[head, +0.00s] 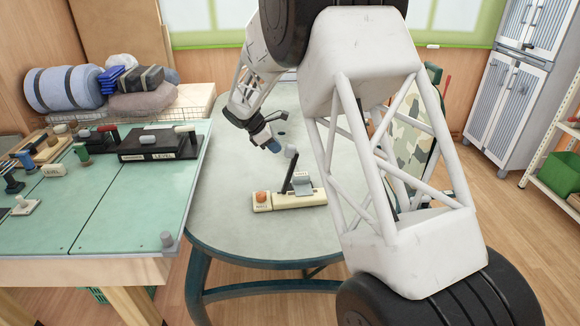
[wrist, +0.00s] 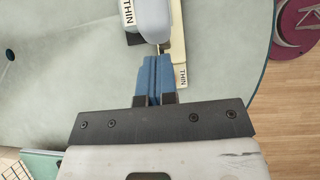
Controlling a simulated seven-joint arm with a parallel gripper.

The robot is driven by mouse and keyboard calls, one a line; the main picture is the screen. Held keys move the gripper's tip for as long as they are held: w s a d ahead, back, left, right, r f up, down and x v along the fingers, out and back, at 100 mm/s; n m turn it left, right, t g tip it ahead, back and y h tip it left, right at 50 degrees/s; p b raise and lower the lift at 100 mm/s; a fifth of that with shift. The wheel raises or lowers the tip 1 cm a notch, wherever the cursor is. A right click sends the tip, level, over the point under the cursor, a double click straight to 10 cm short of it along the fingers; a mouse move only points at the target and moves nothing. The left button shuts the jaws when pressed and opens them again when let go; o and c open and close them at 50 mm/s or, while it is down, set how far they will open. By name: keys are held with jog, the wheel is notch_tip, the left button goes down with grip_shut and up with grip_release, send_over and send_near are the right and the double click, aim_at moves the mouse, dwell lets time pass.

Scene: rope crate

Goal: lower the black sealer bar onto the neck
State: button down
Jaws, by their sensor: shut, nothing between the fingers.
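The sealer (head: 262,207) has a long cream base on the round grey table. Its black sealer bar (head: 288,175) stands raised and steeply tilted, with a light grey knob (head: 291,152) on top. A small grey piece (head: 302,180) sits on the base right of the bar; I cannot tell if it is the neck. My gripper (head: 275,148) is just left of the knob in the head view. In the wrist view its blue fingers (wrist: 154,60) are shut and empty, with their tips close to the knob (wrist: 153,20). The cream base (wrist: 178,45) shows beside them; the bar is mostly hidden there.
An orange knob (head: 261,197) is on the left end of the base. A green-topped bench (head: 130,215) with levers and a black box (head: 160,145) stands left. My arm covers the right of the round table (head: 235,225). The table is clear in front of the sealer.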

aim_at(291, 145)
jog(key=shift+d+f, duration=0.1)
jog(key=shift+d, duration=1.05)
jog(key=shift+w+d+f, duration=0.1)
jog(key=shift+w+d, duration=0.05)
jog(key=shift+d, duration=1.7)
